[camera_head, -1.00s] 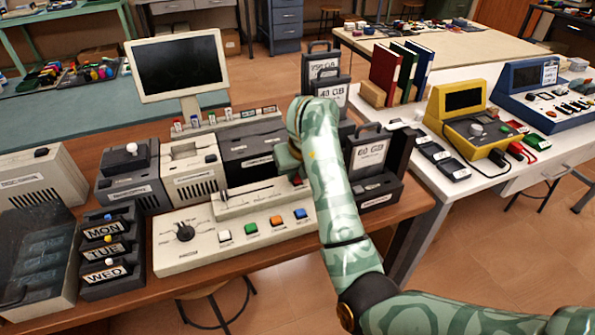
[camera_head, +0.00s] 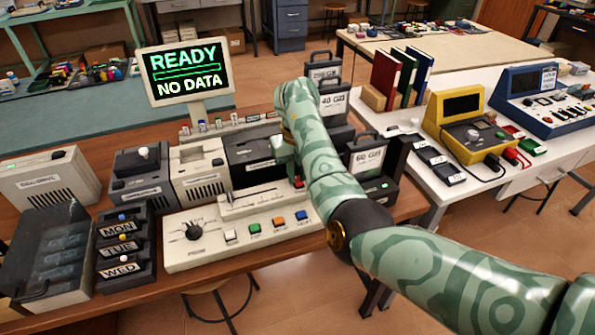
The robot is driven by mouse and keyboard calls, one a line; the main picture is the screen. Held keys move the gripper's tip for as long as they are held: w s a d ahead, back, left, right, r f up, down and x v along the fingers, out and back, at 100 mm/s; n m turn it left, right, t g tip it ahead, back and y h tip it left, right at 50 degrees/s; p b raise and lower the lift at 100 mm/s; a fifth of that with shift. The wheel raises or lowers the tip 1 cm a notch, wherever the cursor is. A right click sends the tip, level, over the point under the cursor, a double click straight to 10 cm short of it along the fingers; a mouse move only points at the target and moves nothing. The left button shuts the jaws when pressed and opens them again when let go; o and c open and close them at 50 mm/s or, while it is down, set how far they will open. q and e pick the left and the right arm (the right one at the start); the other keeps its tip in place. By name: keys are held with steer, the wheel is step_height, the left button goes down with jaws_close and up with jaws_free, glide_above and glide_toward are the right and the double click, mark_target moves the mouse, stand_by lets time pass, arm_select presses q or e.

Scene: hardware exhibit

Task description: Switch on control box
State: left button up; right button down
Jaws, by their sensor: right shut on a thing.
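The control box (camera_head: 212,250) is a long beige panel on the wooden bench, with a black dial (camera_head: 193,231) and white, green, orange and blue buttons along its front. A raised slotted strip runs along its back, with a small red part (camera_head: 298,183) at its right end. The monitor (camera_head: 187,75) behind is lit and reads "READY" and "NO DATA". My right gripper (camera_head: 284,167) points down at the back right of the control box, beside the red part. It is shut on what seems to be the box's switch, mostly hidden by my arm. My left gripper is not in view.
Dark and beige drive units (camera_head: 199,175) stand behind the box. Black cartridges (camera_head: 366,160) marked in GB stand to its right. A MON/TUE/WED rack (camera_head: 124,242) and a clear-lidded case (camera_head: 48,262) are to its left. A white table (camera_head: 420,185) with a yellow instrument (camera_head: 464,125) is at right.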

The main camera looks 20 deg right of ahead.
mark_target(297, 179)
steer(key=c, duration=1.4)
jaws_free()
steer(key=shift+o, duration=0.2)
